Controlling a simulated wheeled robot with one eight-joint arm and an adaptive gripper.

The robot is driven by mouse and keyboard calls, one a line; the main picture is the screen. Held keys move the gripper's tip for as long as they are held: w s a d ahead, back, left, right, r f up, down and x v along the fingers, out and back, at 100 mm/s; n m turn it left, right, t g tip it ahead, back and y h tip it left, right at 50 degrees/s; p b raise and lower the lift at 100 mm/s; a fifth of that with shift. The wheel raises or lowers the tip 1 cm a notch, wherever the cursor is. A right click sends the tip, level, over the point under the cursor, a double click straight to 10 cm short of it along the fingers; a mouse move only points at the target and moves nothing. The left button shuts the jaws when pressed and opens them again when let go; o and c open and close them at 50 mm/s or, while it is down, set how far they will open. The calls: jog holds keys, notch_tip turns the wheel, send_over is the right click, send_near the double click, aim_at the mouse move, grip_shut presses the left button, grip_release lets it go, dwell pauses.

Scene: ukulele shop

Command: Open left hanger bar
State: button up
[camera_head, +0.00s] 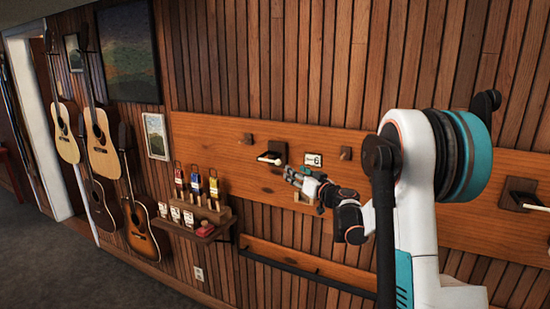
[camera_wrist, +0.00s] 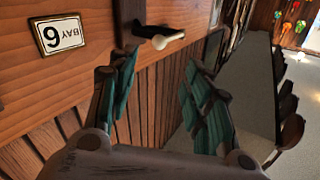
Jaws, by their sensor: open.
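The left hanger (camera_head: 277,148) is a dark wooden block on the orange-brown wall board, with a short pale-tipped bar (camera_head: 269,159) sticking out to the left. In the wrist view the same pale bar (camera_wrist: 168,39) shows ahead of my fingers, near the top. My gripper (camera_head: 292,178) is just below and right of this hanger in the head view. In the wrist view my gripper (camera_wrist: 158,75) has its two teal fingers spread wide with nothing between them. The bar and the fingers look apart. A second hanger (camera_head: 520,190) with its own bar is at the far right.
A "6" bay plate (camera_head: 313,160) is beside the left hanger. Wooden pegs (camera_head: 346,153) stick out of the board. A small shelf (camera_head: 205,230) with packets and boxes is at lower left. Several guitars (camera_head: 101,138) hang farther left. A dark rail (camera_head: 300,268) runs below.

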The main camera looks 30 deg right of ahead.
aim_at(279, 163)
jog(key=w, duration=0.9)
jog(key=w+a, duration=0.1)
jog(key=w, duration=0.3)
jog(key=shift+w, duration=0.35)
grip_shut()
